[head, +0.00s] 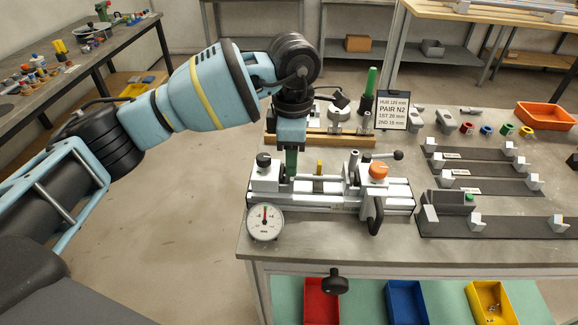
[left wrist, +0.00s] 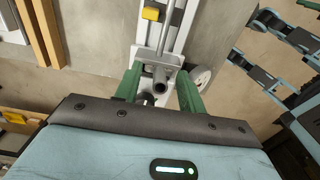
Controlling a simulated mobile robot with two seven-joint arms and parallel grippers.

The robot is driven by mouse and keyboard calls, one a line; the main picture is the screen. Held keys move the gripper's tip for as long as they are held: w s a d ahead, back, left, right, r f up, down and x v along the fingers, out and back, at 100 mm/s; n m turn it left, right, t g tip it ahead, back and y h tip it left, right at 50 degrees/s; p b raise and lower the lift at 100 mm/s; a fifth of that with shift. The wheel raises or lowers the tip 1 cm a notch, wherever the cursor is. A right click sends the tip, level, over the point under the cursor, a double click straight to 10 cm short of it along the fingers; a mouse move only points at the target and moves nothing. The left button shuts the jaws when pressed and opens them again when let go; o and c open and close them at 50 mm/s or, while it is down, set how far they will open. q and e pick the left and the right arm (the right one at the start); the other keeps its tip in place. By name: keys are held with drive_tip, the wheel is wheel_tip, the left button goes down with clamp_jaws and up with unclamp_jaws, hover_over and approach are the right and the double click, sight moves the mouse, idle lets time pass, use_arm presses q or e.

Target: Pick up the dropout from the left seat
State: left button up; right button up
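My left gripper (head: 291,165) points down at the left end of the silver jig (head: 330,201), by its left seat. In the left wrist view its two green fingers (left wrist: 160,90) stand apart, one on each side of a grey part with a round dark tube end (left wrist: 160,76). This part looks like the dropout in the left seat; in the head view the fingers hide it. I see some room between the fingers and no clear grip on the part. My right gripper is in neither view.
A sign (head: 392,110) and a green-topped post (head: 370,85) stand behind. Dark rails (head: 490,226) lie to the right.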

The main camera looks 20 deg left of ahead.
use_arm(q)
clamp_jaws()
wheel_tip(320, 180, up, 10)
drive_tip(key=shift+r, duration=0.1)
idle(0.6)
